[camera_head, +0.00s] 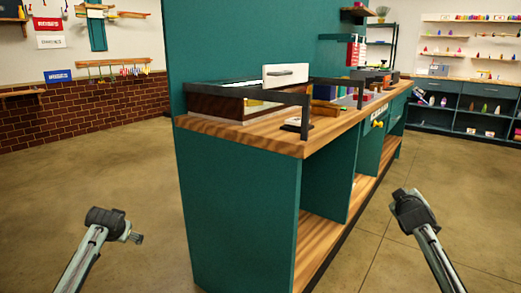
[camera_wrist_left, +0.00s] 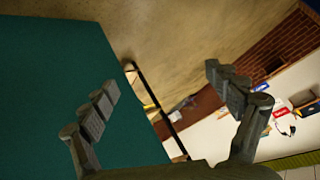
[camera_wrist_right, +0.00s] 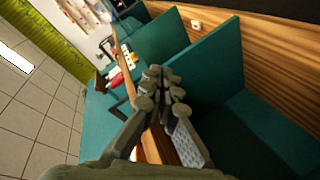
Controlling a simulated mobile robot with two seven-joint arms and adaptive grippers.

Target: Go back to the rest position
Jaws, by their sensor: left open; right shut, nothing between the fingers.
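My left gripper (camera_head: 136,238) is at the lower left in the head view, over open floor and apart from the workbench. In the left wrist view its two fingers (camera_wrist_left: 168,95) are spread with nothing between them. My right gripper (camera_head: 405,195) is at the lower right in the head view, to the right of the workbench's front. In the right wrist view its fingers (camera_wrist_right: 164,82) are together and hold nothing. The fingertips are partly dark and overlap each other.
A teal workbench (camera_head: 240,205) with a wooden top (camera_head: 225,128) stands in the middle, with open shelves on its right side. A dark-framed case (camera_head: 215,105) sits on top. Brown floor (camera_head: 90,165) is clear left and right. Teal shelving (camera_head: 460,105) stands at the back right.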

